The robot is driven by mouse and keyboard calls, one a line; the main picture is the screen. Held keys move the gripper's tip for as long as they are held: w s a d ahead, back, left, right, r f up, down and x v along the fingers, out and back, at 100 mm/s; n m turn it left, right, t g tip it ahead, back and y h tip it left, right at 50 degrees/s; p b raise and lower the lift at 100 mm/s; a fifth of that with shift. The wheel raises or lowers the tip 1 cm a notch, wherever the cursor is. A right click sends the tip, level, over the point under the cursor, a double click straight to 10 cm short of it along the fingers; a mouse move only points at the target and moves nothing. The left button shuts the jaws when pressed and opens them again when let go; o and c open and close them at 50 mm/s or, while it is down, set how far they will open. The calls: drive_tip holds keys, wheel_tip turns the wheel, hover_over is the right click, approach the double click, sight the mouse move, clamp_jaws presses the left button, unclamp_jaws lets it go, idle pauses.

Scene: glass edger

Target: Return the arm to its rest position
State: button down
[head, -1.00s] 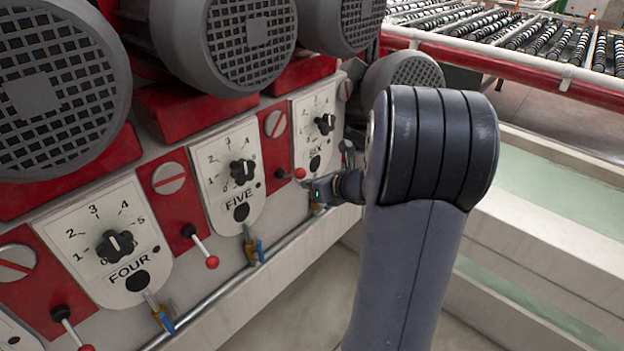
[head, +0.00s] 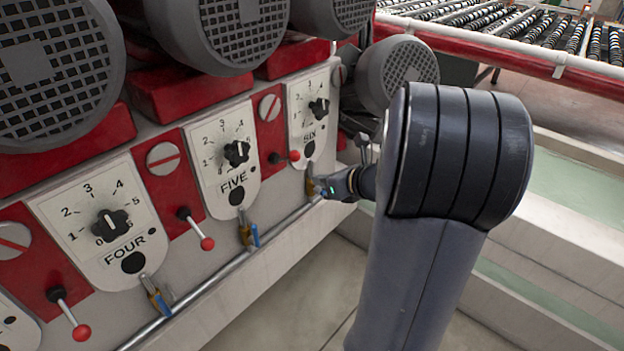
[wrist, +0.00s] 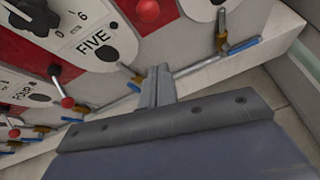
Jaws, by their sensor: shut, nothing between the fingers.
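My arm is in front of the red and grey machine, its dark elbow large at the centre right of the head view. My gripper (head: 322,185) is small there, partly hidden behind my arm, close to the lower edge of the panel SIX (head: 308,118). In the wrist view my gripper (wrist: 157,82) has its fingers together with nothing between them. The panel FIVE (wrist: 95,45) is behind it, up and to the left. Whether the fingertips touch anything is hard to tell.
Dials, red-knobbed levers (head: 207,243) and small blue-handled valves (head: 158,297) line the machine front above a metal pipe (head: 215,284). Grey motors (head: 240,30) jut out above. A roller conveyor (head: 500,35) is at the back right. The floor below the pipe looks clear.

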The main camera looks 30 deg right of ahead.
drive_tip(key=v, duration=0.5)
drive_tip(key=shift+s+r, duration=0.15)
drive_tip(key=shift+r, duration=0.15)
